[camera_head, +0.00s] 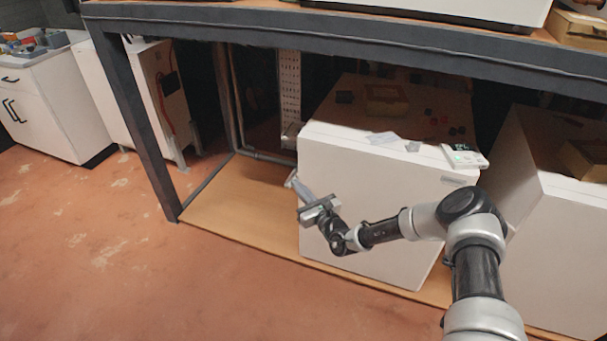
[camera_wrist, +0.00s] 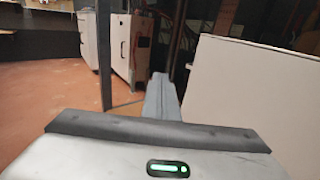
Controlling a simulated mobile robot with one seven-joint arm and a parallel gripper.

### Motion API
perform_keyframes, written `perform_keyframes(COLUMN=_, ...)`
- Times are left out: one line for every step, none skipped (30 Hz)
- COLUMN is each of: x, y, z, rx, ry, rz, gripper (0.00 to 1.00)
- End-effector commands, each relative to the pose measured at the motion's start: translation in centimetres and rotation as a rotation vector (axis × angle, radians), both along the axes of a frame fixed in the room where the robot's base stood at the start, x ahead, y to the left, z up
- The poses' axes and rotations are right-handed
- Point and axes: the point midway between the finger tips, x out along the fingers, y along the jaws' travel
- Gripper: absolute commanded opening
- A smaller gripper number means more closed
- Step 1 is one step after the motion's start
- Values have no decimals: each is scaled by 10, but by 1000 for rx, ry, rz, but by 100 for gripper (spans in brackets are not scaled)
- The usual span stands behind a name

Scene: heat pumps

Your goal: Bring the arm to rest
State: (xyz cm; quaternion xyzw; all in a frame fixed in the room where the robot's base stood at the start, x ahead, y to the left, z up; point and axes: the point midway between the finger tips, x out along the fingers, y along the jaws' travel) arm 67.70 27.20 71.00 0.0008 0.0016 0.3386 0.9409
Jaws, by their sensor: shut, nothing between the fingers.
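My arm reaches in from the lower right in the head view, bent at the elbow. My gripper (camera_head: 293,181) is at the left front edge of a white heat pump unit (camera_head: 370,215), pointing up and to the left. Its fingers are shut and hold nothing. In the wrist view the shut fingers (camera_wrist: 161,90) show as one grey shape beyond the gripper body, with the white unit (camera_wrist: 255,100) close on the right. I cannot tell whether the gripper touches the unit.
A dark-framed workbench (camera_head: 330,35) stands over the unit, with a leg (camera_head: 135,125) at left. A wooden lower shelf (camera_head: 230,205) carries the unit and a second white box (camera_head: 560,225). White cabinets (camera_head: 45,105) stand far left. The reddish floor (camera_head: 100,270) at left is clear.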

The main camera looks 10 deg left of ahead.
Motion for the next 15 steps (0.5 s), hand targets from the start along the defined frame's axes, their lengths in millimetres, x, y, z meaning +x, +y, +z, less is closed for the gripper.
perform_keyframes(x=-5, y=1, z=1, rx=0, ry=1, rz=0, gripper=0)
perform_keyframes(x=-6, y=1, z=1, rx=0, ry=1, rz=-1, gripper=0)
perform_keyframes(x=-8, y=2, z=0, rx=0, ry=1, rz=-1, gripper=0)
perform_keyframes(x=-9, y=2, z=0, rx=0, ry=1, rz=-1, gripper=0)
perform_keyframes(x=-10, y=2, z=0, rx=0, ry=1, rz=-1, gripper=0)
perform_keyframes(x=-11, y=2, z=0, rx=-1, ry=1, rz=0, gripper=0)
perform_keyframes(x=-11, y=3, z=1, rx=-2, ry=-3, rz=2, gripper=0)
perform_keyframes(x=-11, y=3, z=3, rx=-5, ry=-8, rz=7, gripper=0)
perform_keyframes(x=-11, y=5, z=10, rx=-13, ry=-24, rz=23, gripper=0)
perform_keyframes(x=-12, y=8, z=17, rx=-22, ry=-41, rz=40, gripper=0)
perform_keyframes(x=-13, y=11, z=26, rx=-36, ry=-63, rz=64, gripper=0)
perform_keyframes(x=-17, y=16, z=42, rx=-60, ry=-100, rz=106, gripper=0)
perform_keyframes(x=-21, y=21, z=55, rx=-82, ry=-136, rz=145, gripper=0)
perform_keyframes(x=-26, y=27, z=70, rx=-107, ry=-174, rz=189, gripper=0)
perform_keyframes(x=-35, y=34, z=90, rx=-148, ry=-228, rz=255, gripper=0)
